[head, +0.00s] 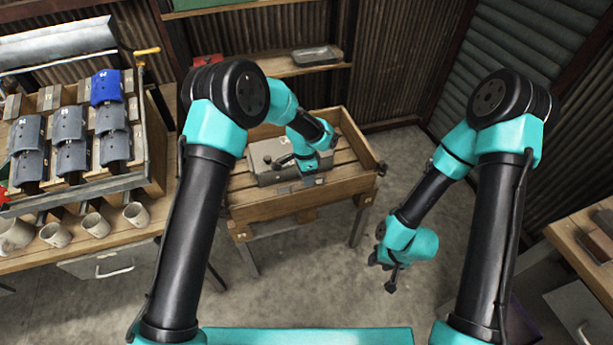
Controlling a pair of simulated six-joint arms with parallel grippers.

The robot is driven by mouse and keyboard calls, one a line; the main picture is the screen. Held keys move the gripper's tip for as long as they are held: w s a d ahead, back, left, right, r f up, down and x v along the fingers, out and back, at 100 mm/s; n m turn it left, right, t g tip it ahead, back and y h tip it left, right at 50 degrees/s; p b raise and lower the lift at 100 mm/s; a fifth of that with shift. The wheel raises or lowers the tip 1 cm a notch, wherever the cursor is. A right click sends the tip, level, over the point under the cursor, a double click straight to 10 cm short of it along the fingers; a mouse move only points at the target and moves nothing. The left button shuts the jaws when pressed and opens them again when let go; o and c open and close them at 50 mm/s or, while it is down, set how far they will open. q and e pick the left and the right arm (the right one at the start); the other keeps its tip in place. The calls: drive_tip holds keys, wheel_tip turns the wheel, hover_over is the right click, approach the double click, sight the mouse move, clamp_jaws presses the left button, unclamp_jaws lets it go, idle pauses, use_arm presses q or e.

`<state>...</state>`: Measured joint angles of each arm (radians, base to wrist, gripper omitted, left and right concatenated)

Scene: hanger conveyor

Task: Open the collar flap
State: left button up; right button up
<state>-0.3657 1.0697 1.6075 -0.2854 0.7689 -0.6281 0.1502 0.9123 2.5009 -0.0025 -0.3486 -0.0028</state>
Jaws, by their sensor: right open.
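A grey metal box (265,174) sits inside a wooden slatted crate (250,213) on a stand in the middle of the head view. My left gripper (284,161) is low over the box, at its top face. My arm hides part of the box, and the fingers are too small to tell if they are open or touching. I cannot make out a collar flap. My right gripper (382,276) hangs open and empty over the bare floor, right of the crate and apart from it.
A wooden rack (150,140) with several grey pieces and a blue piece (106,87) stands at left. Several mugs (96,225) line the bench below it. A shelf (280,68) holds a grey tray (316,55). Another bench (575,240) is at right. The floor between is clear.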

use_arm(q)
clamp_jaws()
idle(0.4)
